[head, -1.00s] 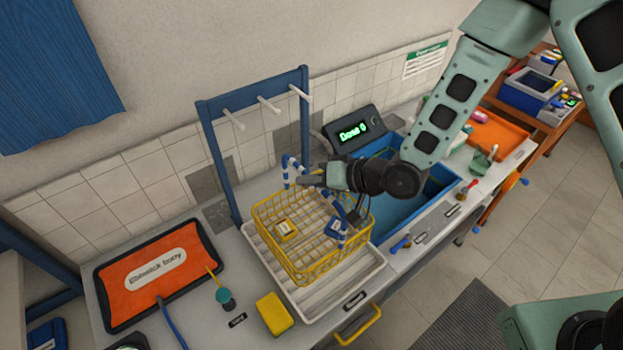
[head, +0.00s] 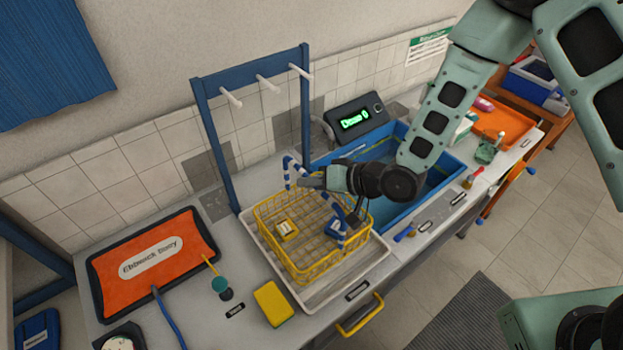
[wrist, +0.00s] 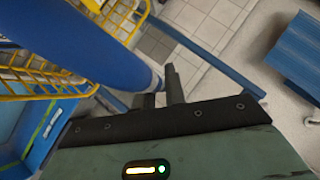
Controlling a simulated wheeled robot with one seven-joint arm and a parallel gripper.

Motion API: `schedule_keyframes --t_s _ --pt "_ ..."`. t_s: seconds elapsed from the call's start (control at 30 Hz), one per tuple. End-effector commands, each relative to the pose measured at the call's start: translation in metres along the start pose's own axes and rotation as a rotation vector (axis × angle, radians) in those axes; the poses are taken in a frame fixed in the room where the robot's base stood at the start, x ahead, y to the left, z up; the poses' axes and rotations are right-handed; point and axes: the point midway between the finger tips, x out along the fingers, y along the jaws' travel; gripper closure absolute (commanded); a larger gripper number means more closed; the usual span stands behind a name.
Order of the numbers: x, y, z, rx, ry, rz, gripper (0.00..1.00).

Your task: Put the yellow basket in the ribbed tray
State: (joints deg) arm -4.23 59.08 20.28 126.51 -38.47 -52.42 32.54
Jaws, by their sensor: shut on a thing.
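The yellow basket (head: 312,262) is a wire basket with a blue-and-white striped handle (head: 290,170). It stands level within the outline of the white ribbed tray (head: 372,268) in the head view. I cannot tell whether its bottom touches the ribs. My gripper (head: 308,181) is shut on the handle above the basket. In the wrist view the blue handle (wrist: 105,45) passes by my fingers (wrist: 168,92), and basket wire (wrist: 35,75) shows at the left. My gripper hides part of the handle.
A blue rack with white pegs (head: 205,110) stands behind the tray. A blue basin (head: 388,212) and a display (head: 354,117) are to the right.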

Motion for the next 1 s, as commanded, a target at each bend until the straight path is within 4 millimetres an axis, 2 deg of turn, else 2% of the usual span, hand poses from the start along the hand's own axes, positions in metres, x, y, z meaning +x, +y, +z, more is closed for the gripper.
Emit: schedule_keyframes --t_s 1.0 --pt "0.0056 0.0058 0.0043 -0.003 0.005 -0.005 1.0"
